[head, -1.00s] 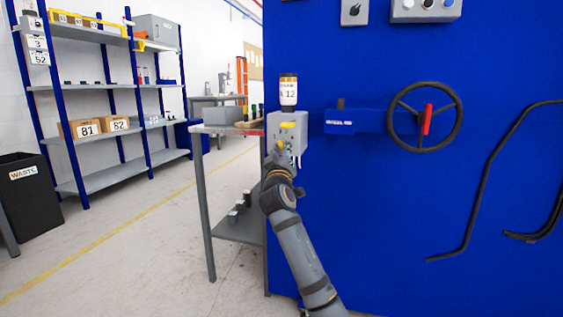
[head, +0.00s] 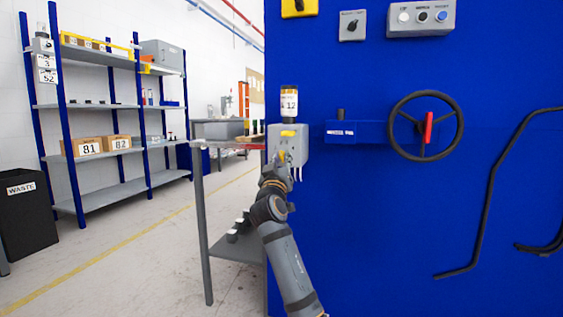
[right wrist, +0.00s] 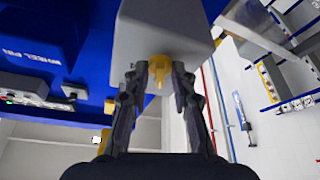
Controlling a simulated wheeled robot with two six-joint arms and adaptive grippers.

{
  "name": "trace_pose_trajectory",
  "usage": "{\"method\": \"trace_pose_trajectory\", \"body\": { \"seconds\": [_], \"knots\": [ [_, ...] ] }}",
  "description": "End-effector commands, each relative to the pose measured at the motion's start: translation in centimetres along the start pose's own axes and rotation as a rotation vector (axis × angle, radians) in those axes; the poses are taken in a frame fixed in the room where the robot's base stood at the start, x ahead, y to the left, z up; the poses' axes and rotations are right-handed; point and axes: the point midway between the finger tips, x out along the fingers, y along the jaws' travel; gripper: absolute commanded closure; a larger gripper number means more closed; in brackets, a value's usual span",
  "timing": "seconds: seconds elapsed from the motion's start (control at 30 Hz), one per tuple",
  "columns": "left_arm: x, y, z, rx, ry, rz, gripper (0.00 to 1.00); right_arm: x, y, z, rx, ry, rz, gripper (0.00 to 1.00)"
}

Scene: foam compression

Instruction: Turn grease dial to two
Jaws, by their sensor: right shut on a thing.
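The greaser is a grey box (head: 297,146) on the left edge of the blue machine panel, with a labelled bottle (head: 289,101) on top. A yellow part (head: 289,133) shows on its upper front. My right gripper (head: 279,160) is at the lower front of the box. In the right wrist view the yellow dial (right wrist: 159,66) sits between the two fingertips of my right gripper (right wrist: 160,80), which is shut on it. The grey box (right wrist: 165,30) is just beyond. The dial's setting marks cannot be read. My left gripper is not in view.
A handwheel (head: 458,112) with a red handle is to the right on the blue panel (head: 380,220). Black bent pipes (head: 490,190) run farther right. A side table (head: 203,230) stands left of the machine. Shelves (head: 105,190) and a waste bin (head: 25,220) are far left.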

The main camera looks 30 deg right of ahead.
Motion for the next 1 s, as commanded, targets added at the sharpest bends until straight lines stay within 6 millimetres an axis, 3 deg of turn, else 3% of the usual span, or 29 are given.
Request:
{"method": "trace_pose_trajectory", "body": {
  "seconds": [0.07,0.1,0.13,0.47,0.57,0.8,1.0],
  "knots": [
    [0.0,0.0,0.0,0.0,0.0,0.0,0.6,0.0,-0.1,0.1,0.0,-0.003,-0.001,1.0],
    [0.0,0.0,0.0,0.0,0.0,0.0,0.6,0.0,-0.1,0.1,0.0,-0.003,-0.001,0.7],
    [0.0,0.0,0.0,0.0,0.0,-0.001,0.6,0.0,-0.1,0.1,0.0,-0.003,-0.001,0.68],
    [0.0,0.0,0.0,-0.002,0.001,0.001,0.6,-0.5,-0.1,0.1,0.0,-0.001,-0.002,0.68],
    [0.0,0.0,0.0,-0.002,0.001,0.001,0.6,-2.0,-0.2,0.1,0.002,-0.001,-0.003,0.68],
    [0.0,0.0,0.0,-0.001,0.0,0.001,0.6,-7.9,-0.2,0.1,0.005,-0.003,-0.005,0.68],
    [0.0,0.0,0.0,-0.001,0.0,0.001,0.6,-11.2,-0.2,0.1,0.003,-0.004,-0.004,0.68]
  ]
}}
